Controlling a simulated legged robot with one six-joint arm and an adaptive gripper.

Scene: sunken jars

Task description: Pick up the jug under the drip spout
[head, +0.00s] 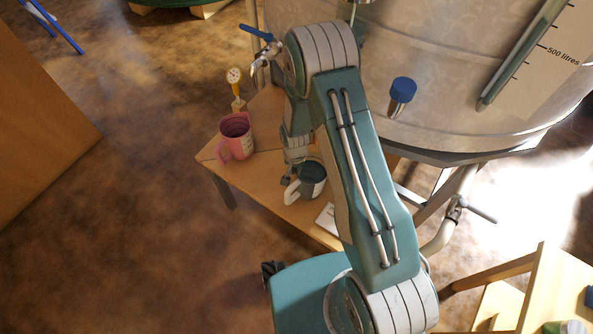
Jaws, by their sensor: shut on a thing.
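A grey-and-teal jug (314,183) with a white handle is at the right part of a small wooden table (271,196). My gripper (288,181) points down at its left side and is shut on its white handle; the fingertips are small and partly hidden. I cannot tell if the jug touches the table. A pink jug (236,134) stands upright on the table's left part, apart from my gripper. A spout (260,68) with a blue lever (256,33) sticks out from the tank above the table. I cannot tell which jug is directly under it.
A large metal tank (450,80) with a blue-capped fitting (402,92) stands close behind my arm. A yellow-stemmed dial (235,80) is behind the pink jug. A white card (328,218) lies near the table's front. Wooden furniture (540,290) is at lower right.

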